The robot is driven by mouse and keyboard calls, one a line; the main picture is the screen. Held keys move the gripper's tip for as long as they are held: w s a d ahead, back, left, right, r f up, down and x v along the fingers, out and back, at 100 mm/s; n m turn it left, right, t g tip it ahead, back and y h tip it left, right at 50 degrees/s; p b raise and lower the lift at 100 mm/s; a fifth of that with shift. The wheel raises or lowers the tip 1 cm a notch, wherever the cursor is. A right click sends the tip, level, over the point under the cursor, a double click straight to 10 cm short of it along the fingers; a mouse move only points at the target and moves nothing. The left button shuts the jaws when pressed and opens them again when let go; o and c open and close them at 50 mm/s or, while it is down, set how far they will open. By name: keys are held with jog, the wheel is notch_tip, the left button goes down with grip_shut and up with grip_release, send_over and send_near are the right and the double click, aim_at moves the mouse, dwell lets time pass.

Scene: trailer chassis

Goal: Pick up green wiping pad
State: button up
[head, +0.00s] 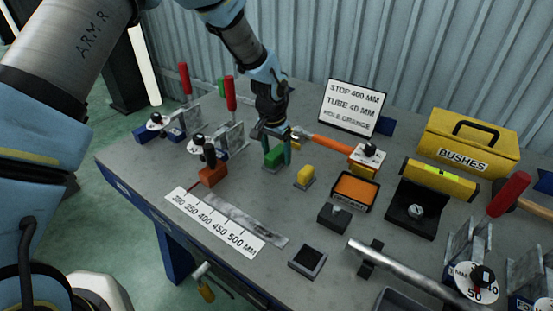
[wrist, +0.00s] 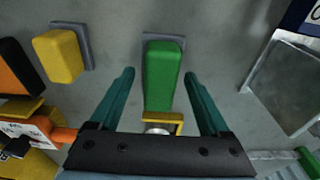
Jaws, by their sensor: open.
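The green wiping pad (wrist: 161,72) is a green block on a thin grey base, standing on the workbench. In the head view the green pad (head: 274,157) is at the middle of the bench, directly under my gripper. My gripper (head: 277,148) points down with its teal fingers apart. In the wrist view my gripper (wrist: 159,76) has one finger on each side of the pad, with a gap visible on both sides. I cannot tell how far the fingertips reach down beside it. Nothing is held.
A yellow block (head: 306,175) on a grey base stands to the pad's right. A red-brown block (head: 212,173) is to its left. An orange-handled tool (head: 325,143) lies close behind. Clamps with red handles (head: 231,94) stand at the back left. A ruler strip (head: 215,220) lies in front.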

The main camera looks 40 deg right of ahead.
grip_shut()
dwell(0.8)
